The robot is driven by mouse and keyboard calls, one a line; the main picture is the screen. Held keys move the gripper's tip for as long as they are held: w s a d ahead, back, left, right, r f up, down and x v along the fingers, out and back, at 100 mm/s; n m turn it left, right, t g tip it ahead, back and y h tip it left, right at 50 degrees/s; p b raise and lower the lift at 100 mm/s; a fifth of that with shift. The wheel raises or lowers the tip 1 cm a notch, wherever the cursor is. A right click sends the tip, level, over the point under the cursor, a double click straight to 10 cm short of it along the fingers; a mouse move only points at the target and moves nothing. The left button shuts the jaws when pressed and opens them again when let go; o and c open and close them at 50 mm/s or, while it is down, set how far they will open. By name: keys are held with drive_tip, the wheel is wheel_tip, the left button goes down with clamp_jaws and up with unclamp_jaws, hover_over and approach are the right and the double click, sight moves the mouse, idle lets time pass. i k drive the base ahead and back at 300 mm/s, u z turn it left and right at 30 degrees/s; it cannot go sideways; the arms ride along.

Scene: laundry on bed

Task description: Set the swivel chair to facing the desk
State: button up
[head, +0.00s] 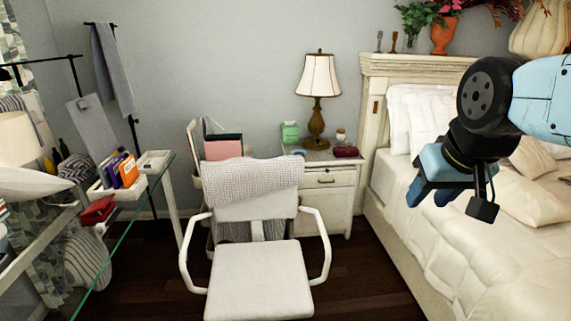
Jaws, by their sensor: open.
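The white swivel chair (258,281) stands in the lower middle of the head view. Its seat points toward me and its backrest is on the far side, with a knitted grey-white cloth (247,176) draped over the top. Its armrests curve out on both sides. The glass-topped desk (124,235) is at the left, and the chair is beside it, not facing it. My gripper (432,197) is raised at the right, in front of the bed and well apart from the chair. It is open and empty. The chair's base is hidden below the frame.
A white nightstand (337,213) with a lamp (318,88) stands behind the chair. The bed (398,243) fills the right side. Dark floor (366,282) is clear between chair and bed.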

sight(250, 201)
drive_tip(key=u, duration=0.05)
drive_tip(key=i, duration=1.05)
drive_tip(key=u, duration=0.8)
